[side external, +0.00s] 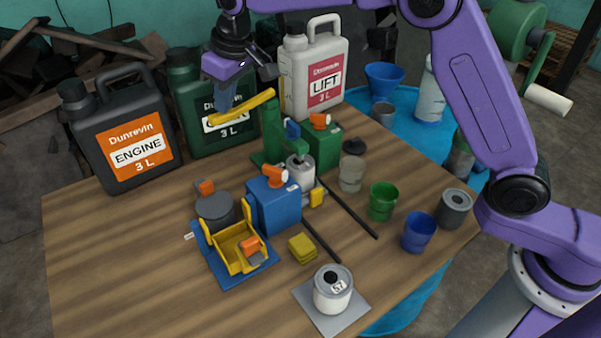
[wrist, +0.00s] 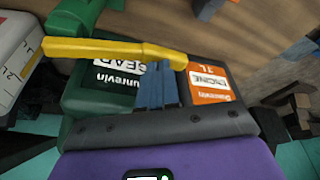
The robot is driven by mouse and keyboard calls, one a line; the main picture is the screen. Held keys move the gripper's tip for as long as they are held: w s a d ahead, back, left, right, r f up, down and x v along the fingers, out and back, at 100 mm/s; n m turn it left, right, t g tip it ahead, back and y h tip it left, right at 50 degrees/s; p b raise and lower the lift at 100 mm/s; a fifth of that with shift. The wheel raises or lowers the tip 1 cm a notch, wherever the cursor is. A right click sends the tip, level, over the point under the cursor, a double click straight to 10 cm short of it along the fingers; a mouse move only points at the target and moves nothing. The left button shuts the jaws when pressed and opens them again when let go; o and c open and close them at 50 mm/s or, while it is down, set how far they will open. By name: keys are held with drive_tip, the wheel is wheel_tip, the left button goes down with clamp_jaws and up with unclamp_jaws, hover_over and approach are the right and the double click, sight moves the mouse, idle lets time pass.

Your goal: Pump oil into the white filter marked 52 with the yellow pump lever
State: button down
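My gripper (side external: 224,108) is high over the back of the table, with its blue fingers close together on the yellow pump lever (side external: 250,104). The lever also crosses the fingertips in the wrist view (wrist: 100,49). Its right end overlaps the top of the green pump (side external: 271,125) in the side view; I cannot tell whether they are joined. A white filter (side external: 333,300) with a dark top hole and a small number tag, too small to read surely, stands on a grey plate (side external: 321,323) at the front. Another pale filter-like can (side external: 301,172) sits under the green pump.
Engine (side external: 133,148), gear (side external: 191,95) and lift (side external: 316,75) oil jugs stand along the back. A blue pump unit (side external: 274,204) and yellow bracket (side external: 233,248) occupy the middle. Green (side external: 382,203) and blue (side external: 418,235) cups stand right. The front left is clear.

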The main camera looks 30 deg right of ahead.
drive_tip(key=shift+f, duration=0.5)
drive_tip(key=shift+r, duration=3.85)
drive_tip(key=shift+f, duration=0.1)
drive_tip(key=shift+f, duration=3.8)
drive_tip(key=shift+r, duration=3.9)
drive_tip(key=shift+f, duration=0.15)
